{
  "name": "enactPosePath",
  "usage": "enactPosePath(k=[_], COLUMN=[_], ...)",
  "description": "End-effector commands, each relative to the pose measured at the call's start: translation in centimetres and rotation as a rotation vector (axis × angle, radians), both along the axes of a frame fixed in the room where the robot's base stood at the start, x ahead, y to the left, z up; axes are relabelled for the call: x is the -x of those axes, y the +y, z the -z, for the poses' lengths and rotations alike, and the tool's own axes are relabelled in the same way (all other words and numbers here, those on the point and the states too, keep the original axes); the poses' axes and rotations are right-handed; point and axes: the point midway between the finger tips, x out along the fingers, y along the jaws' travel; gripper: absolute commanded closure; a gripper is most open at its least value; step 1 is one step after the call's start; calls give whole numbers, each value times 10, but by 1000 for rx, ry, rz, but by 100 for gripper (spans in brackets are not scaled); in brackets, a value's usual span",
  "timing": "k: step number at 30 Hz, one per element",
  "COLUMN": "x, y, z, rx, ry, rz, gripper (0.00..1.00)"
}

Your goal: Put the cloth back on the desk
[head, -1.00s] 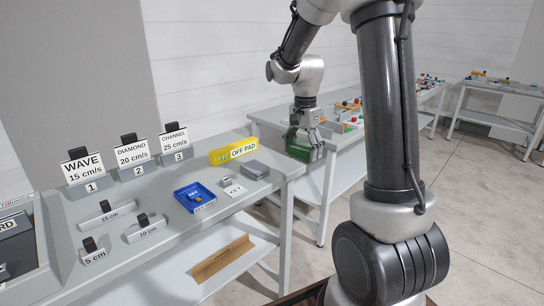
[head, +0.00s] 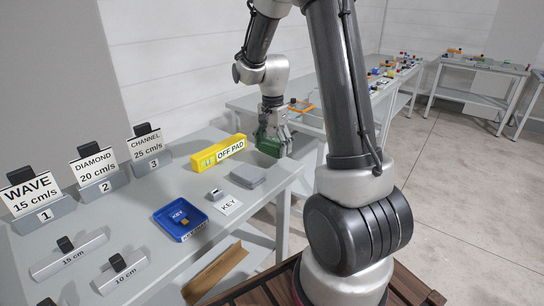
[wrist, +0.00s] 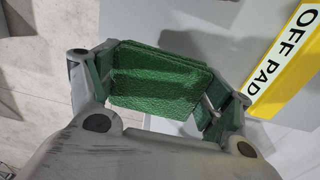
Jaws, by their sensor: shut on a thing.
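My gripper (head: 270,135) is shut on a folded green cloth (head: 267,146). In the wrist view the cloth (wrist: 155,82) sits between the two fingers and looks like a thick textured pad. In the head view it hangs near the far right end of the grey desk (head: 130,208), beside the yellow OFF PAD block (head: 218,152). I cannot tell its exact height over the desk edge. The fingers partly hide the cloth.
A grey block (head: 248,175), a KEY card (head: 229,207) and a blue tray (head: 180,219) lie on the near desk. Numbered sign stands (head: 98,168) line its back left. Another table (head: 310,120) with small parts stands behind. The desk's middle has bare room.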

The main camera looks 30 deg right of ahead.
Motion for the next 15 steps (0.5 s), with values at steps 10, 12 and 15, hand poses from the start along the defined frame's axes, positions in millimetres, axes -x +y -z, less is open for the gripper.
enactPosePath(k=[10,12,15], x=[0,0,0], y=[0,0,0], z=[39,40,39], rx=[0,1,1], ry=[1,-1,-1], rz=[0,0,0], gripper=[50,50,50])
